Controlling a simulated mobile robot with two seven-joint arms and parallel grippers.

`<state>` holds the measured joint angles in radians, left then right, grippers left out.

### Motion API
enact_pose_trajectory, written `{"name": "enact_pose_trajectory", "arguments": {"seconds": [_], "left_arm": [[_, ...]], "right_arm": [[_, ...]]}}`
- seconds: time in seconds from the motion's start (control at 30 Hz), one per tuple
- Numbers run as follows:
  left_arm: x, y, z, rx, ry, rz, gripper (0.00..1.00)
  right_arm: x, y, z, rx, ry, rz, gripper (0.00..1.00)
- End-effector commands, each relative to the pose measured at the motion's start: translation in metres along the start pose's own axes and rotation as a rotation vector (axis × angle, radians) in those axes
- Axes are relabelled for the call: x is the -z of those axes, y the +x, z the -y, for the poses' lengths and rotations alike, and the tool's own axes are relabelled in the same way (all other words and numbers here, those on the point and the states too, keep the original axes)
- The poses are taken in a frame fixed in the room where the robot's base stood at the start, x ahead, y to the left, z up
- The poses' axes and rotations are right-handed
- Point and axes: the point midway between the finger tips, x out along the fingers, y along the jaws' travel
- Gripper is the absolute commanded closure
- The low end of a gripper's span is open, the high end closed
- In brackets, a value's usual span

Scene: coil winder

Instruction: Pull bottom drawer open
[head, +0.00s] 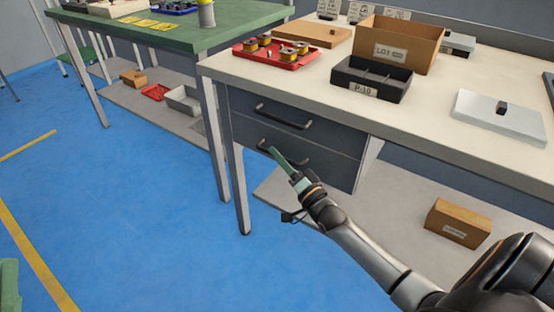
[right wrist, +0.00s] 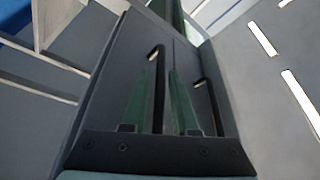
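The grey drawer unit hangs under the cream workbench in the head view, with two dark bar handles. The bottom drawer (head: 335,169) looks shut, flush with the top drawer (head: 255,103). My right gripper (head: 280,160) is at the bottom drawer's handle (head: 300,158), covering part of it. In the right wrist view its two green fingers (right wrist: 160,80) are apart, with the bottom handle (right wrist: 157,60) showing between them, nearer the left finger. The top handle (right wrist: 207,92) lies outside the right finger. Contact cannot be told. My left gripper is not clearly in view.
The workbench (head: 440,125) carries a red tray (head: 275,61) of spools, a black bin (head: 345,88) and a cardboard box (head: 420,40). Its leg (head: 238,190) stands left of the drawers. A lower shelf holds a box (head: 458,222). The blue floor (head: 150,200) in front is clear.

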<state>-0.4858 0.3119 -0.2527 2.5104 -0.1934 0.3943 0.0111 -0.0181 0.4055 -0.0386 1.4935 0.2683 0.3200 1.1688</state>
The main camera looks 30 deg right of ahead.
Motion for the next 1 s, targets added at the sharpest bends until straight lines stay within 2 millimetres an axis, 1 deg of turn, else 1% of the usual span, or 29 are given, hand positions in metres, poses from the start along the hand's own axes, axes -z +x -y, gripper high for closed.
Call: {"name": "enact_pose_trajectory", "arguments": {"seconds": [0.13, 0.4, 0.47, 0.6, 0.67, 1.0], "left_arm": [[-0.0023, -0.0021, -0.0013, -0.001, 0.002, 0.002, 1.00], [-0.0025, -0.0019, -0.0015, -0.002, 0.002, 0.004, 1.00], [-0.0025, -0.0019, -0.0016, -0.002, 0.002, 0.004, 1.00], [-0.0026, -0.0019, -0.0017, -0.002, 0.001, 0.004, 1.00], [-0.0026, -0.0019, -0.0017, -0.002, 0.001, 0.005, 1.00], [-0.0027, -0.0018, -0.0015, 0.002, -0.001, 0.005, 1.00]], "right_arm": [[-0.0005, 0.0076, -0.0005, -0.001, 0.000, 0.001, 0.73], [-0.0004, 0.0085, -0.0001, -0.002, -0.001, 0.001, 0.73], [-0.0004, 0.0084, -0.0001, -0.002, -0.001, 0.001, 0.78], [-0.0004, 0.0083, -0.0001, -0.001, -0.001, 0.001, 0.94], [-0.0003, 0.0083, 0.0000, -0.001, -0.001, 0.001, 1.00], [-0.0003, 0.0081, -0.0001, -0.001, -0.001, 0.001, 1.00]]}}
